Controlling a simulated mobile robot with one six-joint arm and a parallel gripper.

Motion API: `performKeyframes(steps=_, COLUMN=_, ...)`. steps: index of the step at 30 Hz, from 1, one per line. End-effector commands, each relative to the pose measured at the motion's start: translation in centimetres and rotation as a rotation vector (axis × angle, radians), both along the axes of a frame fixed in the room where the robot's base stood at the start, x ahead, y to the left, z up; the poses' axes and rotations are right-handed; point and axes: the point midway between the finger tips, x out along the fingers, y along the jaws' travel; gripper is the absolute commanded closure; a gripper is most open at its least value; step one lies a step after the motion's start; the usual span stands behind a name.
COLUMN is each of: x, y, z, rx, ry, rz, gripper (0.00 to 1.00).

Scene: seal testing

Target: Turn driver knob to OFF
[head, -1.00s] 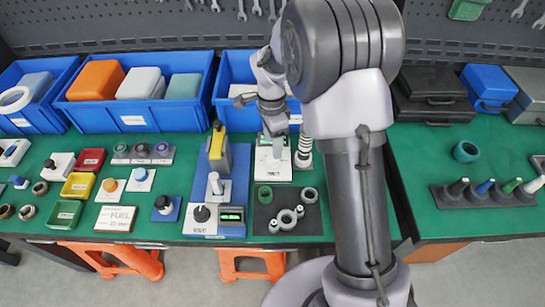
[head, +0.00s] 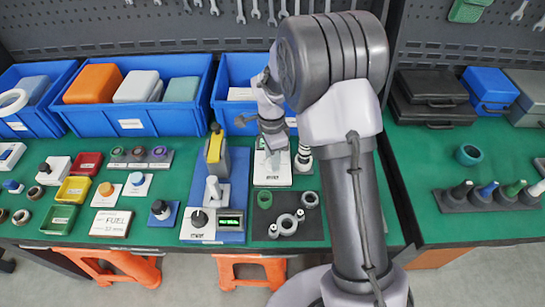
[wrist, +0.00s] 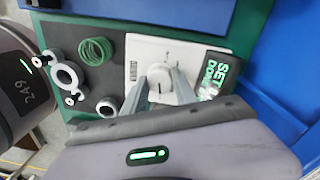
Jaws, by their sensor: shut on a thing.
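The driver knob (wrist: 159,74) is round and white, on a white panel (wrist: 147,47) in the wrist view. My gripper (wrist: 160,88) reaches over the panel with one finger on each side of the knob, shut on it. A dark display with light green letters (wrist: 216,77) sits beside the knob; its text is partly hidden, with "SET" readable. In the head view the white panel (head: 270,181) stands behind the dark mat, and my gripper (head: 273,152) points down over it. The knob is hidden there, and its pointing direction is unclear.
A dark mat (head: 262,229) with a green coil (wrist: 95,50) and grey rings (wrist: 65,76) lies beside the panel. Another unit with a black knob (head: 199,218) and green-lit display stands left. A grey-white post (head: 304,157) stands close right; blue bins (head: 136,117) line the back.

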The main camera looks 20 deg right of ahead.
Motion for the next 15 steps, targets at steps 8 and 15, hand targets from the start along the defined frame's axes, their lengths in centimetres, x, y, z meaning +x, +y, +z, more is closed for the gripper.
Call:
performKeyframes(steps=8, x=-0.03, y=0.03, z=0.1, rx=0.0, ry=0.001, rz=0.072, gripper=1.0)
performKeyframes(steps=15, x=-0.02, y=0.06, z=0.2, rx=0.0, ry=0.001, rz=0.255, gripper=1.0)
